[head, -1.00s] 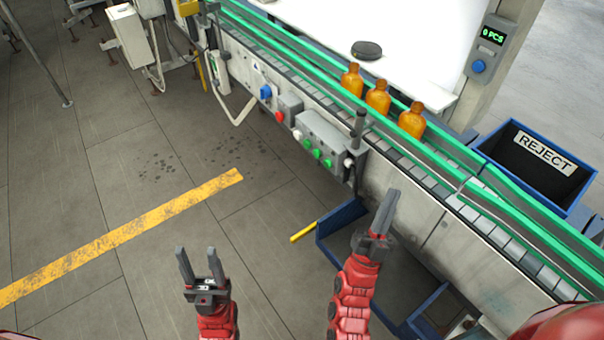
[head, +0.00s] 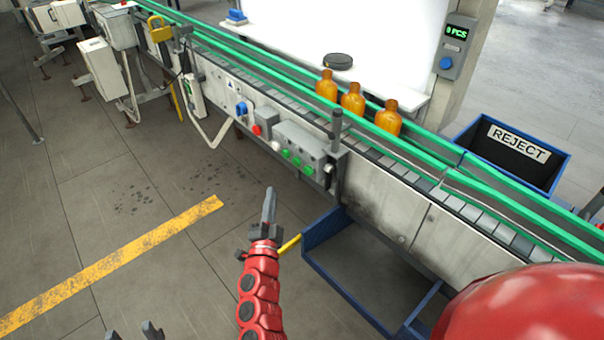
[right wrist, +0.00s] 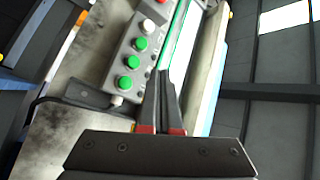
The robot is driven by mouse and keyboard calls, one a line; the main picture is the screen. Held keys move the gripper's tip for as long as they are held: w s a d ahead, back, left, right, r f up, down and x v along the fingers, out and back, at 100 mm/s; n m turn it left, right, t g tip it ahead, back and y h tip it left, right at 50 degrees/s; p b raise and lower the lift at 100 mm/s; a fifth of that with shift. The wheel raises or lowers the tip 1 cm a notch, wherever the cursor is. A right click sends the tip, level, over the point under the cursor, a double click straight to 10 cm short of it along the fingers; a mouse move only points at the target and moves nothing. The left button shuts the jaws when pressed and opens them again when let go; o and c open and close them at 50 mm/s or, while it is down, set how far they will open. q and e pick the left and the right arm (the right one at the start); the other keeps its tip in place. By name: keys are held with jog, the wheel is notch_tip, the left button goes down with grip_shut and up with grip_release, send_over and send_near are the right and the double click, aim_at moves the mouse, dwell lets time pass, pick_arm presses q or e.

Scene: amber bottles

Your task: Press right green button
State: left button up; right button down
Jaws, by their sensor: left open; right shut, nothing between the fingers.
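The grey control box (head: 318,151) on the conveyor's side carries a row of green buttons. The right green button (head: 308,170) is at the row's right end. In the right wrist view it seems to be the lowest green button (right wrist: 124,82). My right gripper (head: 269,194) is shut and empty, below and left of the box in the head view, apart from it. Its closed fingers (right wrist: 160,76) show beside the button row in the wrist view. My left gripper (head: 131,330) is open at the bottom edge, mostly cut off.
A white button (head: 275,146) sits left of the green ones, with a red button (head: 256,130) and a blue knob (head: 241,108) farther left. Amber bottles (head: 352,101) stand on the conveyor (head: 410,178). A blue frame (head: 322,228) stands under it.

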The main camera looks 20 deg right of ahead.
aim_at(308, 171)
jog(key=w+d+b, duration=0.3)
jog(key=d, duration=0.5)
jog(key=shift+d, duration=0.2)
jog(key=shift+d, duration=0.15)
dwell(2.0)
jog(key=shift+w+d, duration=0.15)
jog(key=shift+d, duration=0.1)
jog(key=shift+w+d+b, duration=0.15)
jog(key=shift+d+b, duration=0.25)
jog(key=shift+d, duration=0.05)
dwell(0.7)
jog(key=shift+a, duration=0.1)
jog(key=shift+s+a+p, duration=0.3)
jog(key=shift+s+a, duration=0.05)
jog(key=shift+a, duration=0.4)
